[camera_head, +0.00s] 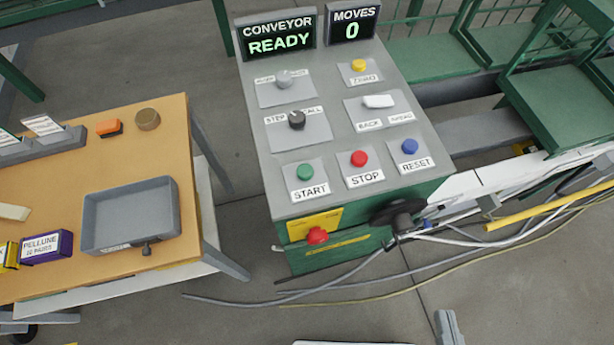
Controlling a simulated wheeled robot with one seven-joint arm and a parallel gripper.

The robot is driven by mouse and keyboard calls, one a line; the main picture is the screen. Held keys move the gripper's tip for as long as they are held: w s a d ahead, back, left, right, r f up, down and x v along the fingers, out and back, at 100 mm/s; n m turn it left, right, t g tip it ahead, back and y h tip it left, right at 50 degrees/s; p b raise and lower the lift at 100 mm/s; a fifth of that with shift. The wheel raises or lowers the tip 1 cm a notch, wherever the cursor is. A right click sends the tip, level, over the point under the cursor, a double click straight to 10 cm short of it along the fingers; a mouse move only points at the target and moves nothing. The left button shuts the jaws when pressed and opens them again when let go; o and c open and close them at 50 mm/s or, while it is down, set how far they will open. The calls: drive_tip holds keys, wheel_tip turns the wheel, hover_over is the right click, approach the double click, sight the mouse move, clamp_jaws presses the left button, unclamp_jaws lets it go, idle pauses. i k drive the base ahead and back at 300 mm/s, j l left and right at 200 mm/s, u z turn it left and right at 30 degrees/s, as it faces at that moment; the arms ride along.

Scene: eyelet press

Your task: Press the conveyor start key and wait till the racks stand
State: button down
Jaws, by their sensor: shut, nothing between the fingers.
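The conveyor control panel (335,130) stands on a green cabinet in the middle of the view. Its green START key (305,172) is at the lower left of the panel, beside the red STOP key (359,158) and the blue RESET key (409,146). The display (279,42) reads CONVEYOR READY and the MOVES display (352,25) reads 0. My gripper (448,318) shows only its grey fingertips at the bottom edge; they look shut and empty, well below and apart from the START key. I cannot make out any racks.
A wooden table (170,120) with a grey tray (88,222) stands at left. A red knob (317,235) and a black wheel (398,212) stick out from the cabinet front. Cables (350,285) cross the floor. Green frames (560,100) and a yellow bar (540,214) are at right.

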sight(304, 171)
drive_tip(key=i+j+u, duration=0.6)
drive_tip(key=i, duration=0.2)
